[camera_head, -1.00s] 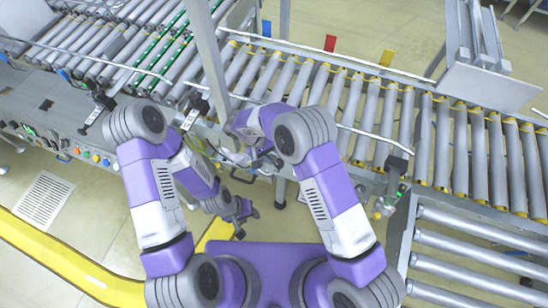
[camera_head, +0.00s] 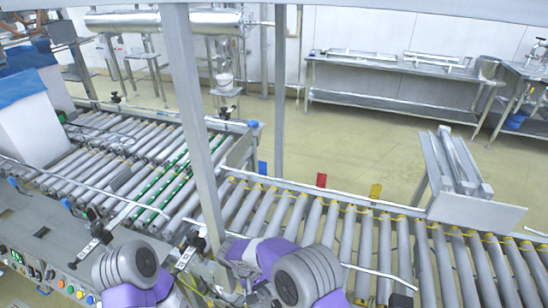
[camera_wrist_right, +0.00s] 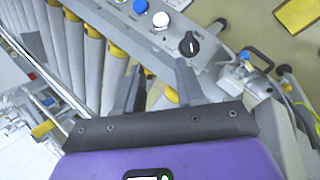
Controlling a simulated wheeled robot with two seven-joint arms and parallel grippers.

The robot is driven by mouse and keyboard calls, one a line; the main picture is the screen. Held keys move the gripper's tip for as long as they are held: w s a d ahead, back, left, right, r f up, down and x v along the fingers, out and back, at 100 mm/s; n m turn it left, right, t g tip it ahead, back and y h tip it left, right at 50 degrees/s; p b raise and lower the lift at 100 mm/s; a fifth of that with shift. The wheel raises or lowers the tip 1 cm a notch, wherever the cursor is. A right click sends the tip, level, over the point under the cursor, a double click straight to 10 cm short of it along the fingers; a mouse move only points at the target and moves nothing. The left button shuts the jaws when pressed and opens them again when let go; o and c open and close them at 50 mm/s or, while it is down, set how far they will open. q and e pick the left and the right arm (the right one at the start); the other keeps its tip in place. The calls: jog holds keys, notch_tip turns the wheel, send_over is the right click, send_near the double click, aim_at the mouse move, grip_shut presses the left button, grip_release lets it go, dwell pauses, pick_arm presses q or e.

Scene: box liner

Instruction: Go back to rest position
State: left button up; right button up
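My two arms show only at the bottom of the head view, as grey ribbed joints with purple covers. I cannot tell whether the fingers touch anything.
A roller conveyor (camera_head: 350,232) runs across in front of my arms, with a metal post (camera_head: 190,110) close by. White boxes with blue tops (camera_head: 30,120) stand at the left. A metal stand (camera_head: 455,175) is at right. A steel table (camera_head: 390,100) stands behind open floor.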

jog(key=s+d+f+m+y+p, duration=0.1)
jog(key=s+d+f+m+y, duration=0.2)
jog(key=s, duration=0.6)
jog(key=s+d+f+m+y+p, duration=0.2)
jog(key=s+d+f+m+y, duration=0.1)
jog(key=s+d+f+y, duration=0.4)
jog(key=s+d, duration=0.1)
jog(key=s, duration=0.1)
jog(key=shift+s+f+t, duration=0.3)
jog(key=shift+s+t, duration=0.05)
jog(key=shift+t, duration=0.05)
dwell(0.3)
